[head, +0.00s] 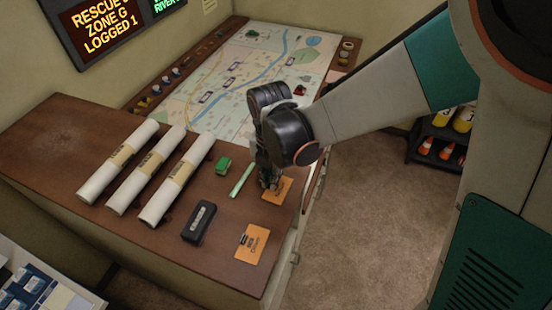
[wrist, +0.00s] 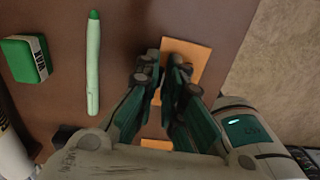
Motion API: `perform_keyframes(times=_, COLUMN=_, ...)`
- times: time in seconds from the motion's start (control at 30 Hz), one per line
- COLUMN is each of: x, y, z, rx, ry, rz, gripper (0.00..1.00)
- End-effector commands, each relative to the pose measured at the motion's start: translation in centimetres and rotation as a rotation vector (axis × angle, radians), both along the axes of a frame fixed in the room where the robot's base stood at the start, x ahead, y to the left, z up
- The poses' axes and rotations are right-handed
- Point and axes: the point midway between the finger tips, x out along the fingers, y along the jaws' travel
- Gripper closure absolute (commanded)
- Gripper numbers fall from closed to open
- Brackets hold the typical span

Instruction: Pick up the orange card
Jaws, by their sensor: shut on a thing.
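One orange card (head: 281,191) lies at the right edge of the brown desk, at my gripper's fingertips. It also shows in the wrist view (wrist: 192,58), partly hidden by the fingers. My gripper (head: 268,184) points down and is shut on this card; in the wrist view the fingers (wrist: 163,68) cover its left part. The grip point is hidden, and I cannot tell whether the card is clear of the desk. A second orange card (head: 251,245) with a dark clip and printing lies nearer the front; a bit of it shows in the wrist view (wrist: 157,144).
A pale green marker (head: 241,180), a green block (head: 223,165) and a black stapler-like object (head: 199,222) lie left of my gripper. Several rolled papers (head: 175,180) lie farther left. A map (head: 250,80) is behind. Floor (head: 360,200) is open to the right.

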Motion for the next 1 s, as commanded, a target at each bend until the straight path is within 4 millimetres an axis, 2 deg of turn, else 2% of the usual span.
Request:
perform_keyframes(times=0.13, x=0.0, y=0.0, z=0.3, rx=0.0, ry=0.0, rz=0.0, gripper=1.0)
perform_keyframes(times=0.23, x=0.0, y=0.0, z=1.4, rx=0.0, ry=0.0, rz=0.0, gripper=1.0)
perform_keyframes(times=0.5, x=0.0, y=0.0, z=6.4, rx=0.0, ry=0.0, rz=0.0, gripper=1.0)
perform_keyframes(times=0.7, x=-0.1, y=0.0, z=9.2, rx=0.0, ry=0.0, rz=0.001, gripper=1.0)
perform_keyframes(times=1.0, x=-0.2, y=0.0, z=10.1, rx=0.0, ry=0.0, rz=0.001, gripper=1.0)
